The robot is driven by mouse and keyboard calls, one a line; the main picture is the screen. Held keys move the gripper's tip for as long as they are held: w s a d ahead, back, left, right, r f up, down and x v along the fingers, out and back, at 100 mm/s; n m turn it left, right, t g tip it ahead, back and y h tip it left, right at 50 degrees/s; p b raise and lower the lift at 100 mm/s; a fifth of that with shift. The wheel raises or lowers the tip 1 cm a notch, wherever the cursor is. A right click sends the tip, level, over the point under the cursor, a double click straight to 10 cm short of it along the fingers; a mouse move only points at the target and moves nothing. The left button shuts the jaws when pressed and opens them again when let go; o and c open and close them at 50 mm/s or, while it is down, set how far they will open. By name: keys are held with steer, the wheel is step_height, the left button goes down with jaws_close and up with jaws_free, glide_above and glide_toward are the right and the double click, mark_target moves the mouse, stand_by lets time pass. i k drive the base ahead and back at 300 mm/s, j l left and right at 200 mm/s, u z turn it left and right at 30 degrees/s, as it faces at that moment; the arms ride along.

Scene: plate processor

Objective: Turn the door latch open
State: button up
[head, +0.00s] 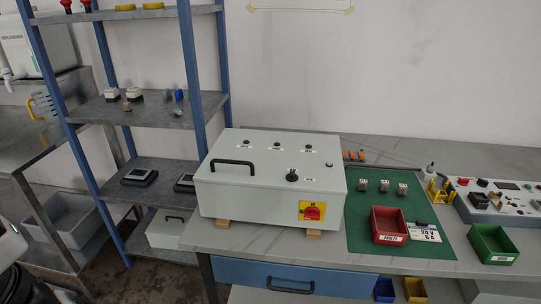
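A light grey control cabinet (255,195) lies on wooden blocks on the workbench, its door panel facing up. The door carries a black bar handle (232,164) at the left and a black rotary knob (292,176) near the middle. A small round fitting (329,164) sits near the door's right edge. I cannot tell for sure which of these is the latch. The door lies flat and looks closed. My gripper is not in view; only a white and black part of my body shows at the lower left edge.
A red rotary switch (312,212) on a yellow plate is on the cabinet's front. Right of it, a green mat (362,238) holds a red bin (388,225). A green bin (492,243) stands farther right. A blue-post shelf (197,70) rises behind left. Space above the cabinet is clear.

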mark_target(292, 177)
steer(key=l+u, duration=0.45)
steer(key=k+l+u, duration=0.2)
steer(key=l+u, duration=0.25)
steer(key=l, duration=0.1)
